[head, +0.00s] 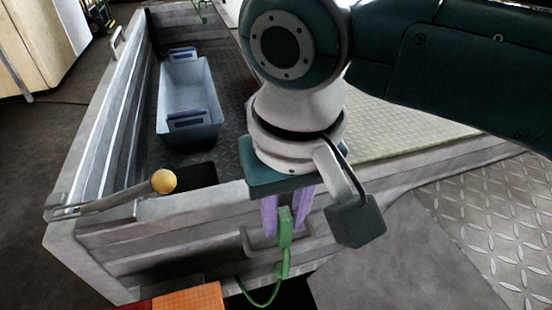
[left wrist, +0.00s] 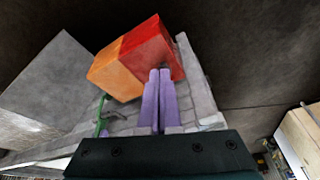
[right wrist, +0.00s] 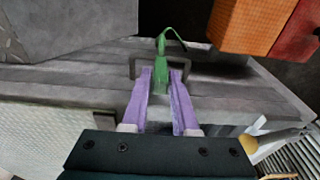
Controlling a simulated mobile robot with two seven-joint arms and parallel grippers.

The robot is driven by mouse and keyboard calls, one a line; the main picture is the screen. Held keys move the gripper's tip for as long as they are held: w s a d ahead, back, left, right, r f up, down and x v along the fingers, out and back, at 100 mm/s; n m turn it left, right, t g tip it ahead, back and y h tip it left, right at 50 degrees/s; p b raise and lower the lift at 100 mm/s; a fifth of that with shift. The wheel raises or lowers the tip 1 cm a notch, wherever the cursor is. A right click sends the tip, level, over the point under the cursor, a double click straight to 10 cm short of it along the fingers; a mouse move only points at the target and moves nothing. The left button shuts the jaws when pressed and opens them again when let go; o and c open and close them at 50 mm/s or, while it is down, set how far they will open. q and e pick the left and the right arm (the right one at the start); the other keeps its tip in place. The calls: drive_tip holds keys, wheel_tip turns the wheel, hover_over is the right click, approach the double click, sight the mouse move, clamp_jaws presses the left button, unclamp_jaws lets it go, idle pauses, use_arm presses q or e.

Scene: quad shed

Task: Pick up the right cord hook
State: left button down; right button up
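The green cord hook (head: 285,228) stands at the near wall of the grey cargo bed, with a green cord looping down from it. My right gripper (head: 285,220) points down over it, with one purple finger on each side of the hook's upper part. In the right wrist view the hook (right wrist: 161,72) sits between the fingertips, with narrow gaps seeming to show beside it, so the gripper looks open. Green cord also shows in the left wrist view (left wrist: 101,122). My left gripper (left wrist: 159,75) is shut and empty, and is out of the head view.
A grey handle bracket (right wrist: 132,66) on the bed wall is close behind the hook. An orange and red block (head: 190,298) lies below to the left. A blue bin (head: 190,85) stands in the bed. A lever with a yellow knob (head: 163,181) is at the bed's near left corner.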

use_arm(q)
drive_tip(key=shift+a, duration=0.1)
use_arm(e)
clamp_jaws()
use_arm(q)
drive_tip(key=shift+r, duration=0.1)
use_arm(e)
drive_tip(key=shift+r, duration=0.1)
